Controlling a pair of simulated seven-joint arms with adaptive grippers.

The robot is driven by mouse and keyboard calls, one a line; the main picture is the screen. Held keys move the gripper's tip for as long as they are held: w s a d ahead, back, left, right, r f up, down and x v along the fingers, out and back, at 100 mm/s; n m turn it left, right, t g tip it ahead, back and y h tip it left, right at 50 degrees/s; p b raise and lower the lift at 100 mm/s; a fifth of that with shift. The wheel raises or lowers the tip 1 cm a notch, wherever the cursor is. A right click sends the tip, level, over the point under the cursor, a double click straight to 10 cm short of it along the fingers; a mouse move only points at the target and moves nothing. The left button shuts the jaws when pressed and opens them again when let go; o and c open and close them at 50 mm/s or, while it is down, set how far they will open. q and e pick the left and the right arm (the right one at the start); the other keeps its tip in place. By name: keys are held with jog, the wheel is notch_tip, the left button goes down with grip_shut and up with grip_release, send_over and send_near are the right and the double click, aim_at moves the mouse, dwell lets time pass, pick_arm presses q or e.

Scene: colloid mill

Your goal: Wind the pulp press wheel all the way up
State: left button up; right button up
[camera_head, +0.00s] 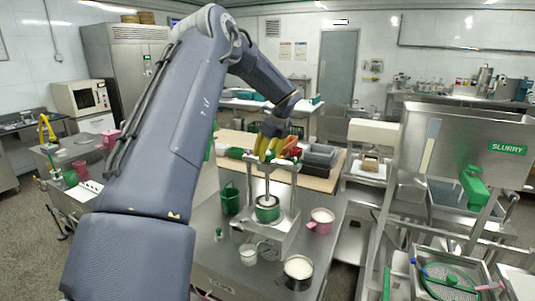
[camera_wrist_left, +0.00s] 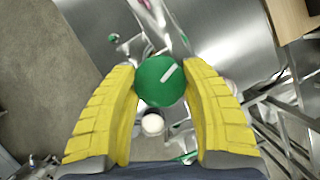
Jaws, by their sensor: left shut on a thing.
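The pulp press (camera_head: 283,240) is a steel frame with upright posts on the steel bench, with a green-banded round vessel (camera_head: 268,213) between the posts. My left gripper (camera_head: 268,150) has yellow fingers and is at the top of the press. In the left wrist view, the gripper (camera_wrist_left: 160,90) has its fingers on either side of a round green knob or wheel (camera_wrist_left: 155,90) with a white mark, and is shut on it. My right gripper is not in view.
A green bucket (camera_head: 230,199) stands left of the press. A white cup (camera_head: 248,255), a steel pot (camera_head: 298,269) and a pink mug (camera_head: 320,222) stand around its front and right. Grey and red bins sit on the board behind. The slurry tank (camera_head: 455,140) is at right.

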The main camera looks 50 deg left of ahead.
pick_arm(q)
jog(key=shift+a+n+g, duration=0.1)
jog(key=shift+n+g, duration=0.3)
jog(key=shift+n, duration=0.8)
jog(key=shift+f, duration=0.1)
jog(key=o, duration=1.3)
jog(key=shift+c, duration=0.2)
jog(key=v, duration=1.2)
jog(key=shift+w+a, duration=0.1)
